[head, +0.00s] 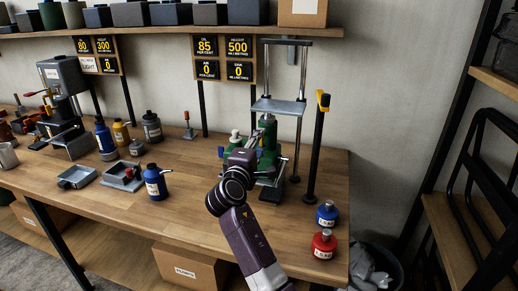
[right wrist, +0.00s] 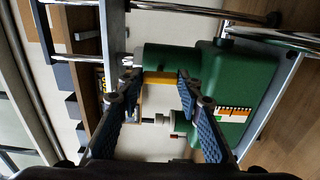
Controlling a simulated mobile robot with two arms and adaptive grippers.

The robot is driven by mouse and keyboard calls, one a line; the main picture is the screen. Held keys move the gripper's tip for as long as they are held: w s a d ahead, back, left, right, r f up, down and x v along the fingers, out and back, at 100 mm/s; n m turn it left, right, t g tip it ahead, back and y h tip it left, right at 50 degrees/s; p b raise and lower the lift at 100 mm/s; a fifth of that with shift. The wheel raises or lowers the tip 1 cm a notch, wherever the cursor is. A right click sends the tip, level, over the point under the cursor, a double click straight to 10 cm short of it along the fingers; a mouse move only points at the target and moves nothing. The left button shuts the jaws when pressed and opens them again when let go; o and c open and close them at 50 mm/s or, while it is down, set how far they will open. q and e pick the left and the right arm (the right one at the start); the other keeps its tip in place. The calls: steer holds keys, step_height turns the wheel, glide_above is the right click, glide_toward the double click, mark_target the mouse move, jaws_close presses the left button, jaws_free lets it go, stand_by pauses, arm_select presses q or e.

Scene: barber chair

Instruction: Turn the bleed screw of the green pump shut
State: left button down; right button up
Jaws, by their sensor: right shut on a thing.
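The green pump (head: 268,131) stands under the steel press frame near the bench's right end; its green body (right wrist: 247,80) fills the right of the right wrist view. My right gripper (right wrist: 158,81) is at the pump, its two blue-padded fingers on either side of a yellow bar (right wrist: 160,78) against the green cylinder. The bar spans the gap between the fingers and appears to be the bleed screw. In the head view my right wrist hides the fingertips and the screw. My left gripper is not in view.
The press frame's steel columns (head: 267,70) and grey plate (head: 278,106) stand close above the pump. A black post with a yellow top (head: 319,140) is at right. Blue (head: 326,214) and red (head: 323,244) bottles stand at the front right; trays and bottles lie left.

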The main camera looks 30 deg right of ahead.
steer(key=shift+f+m, duration=0.2)
steer(key=shift+m, duration=0.1)
steer(key=o, duration=1.2)
steer(key=shift+s+r, duration=0.1)
steer(key=shift+r, duration=0.05)
steer(key=shift+c, duration=0.2)
steer(key=v, duration=0.7)
steer(key=shift+s+a, duration=0.15)
steer(key=shift+s, duration=0.05)
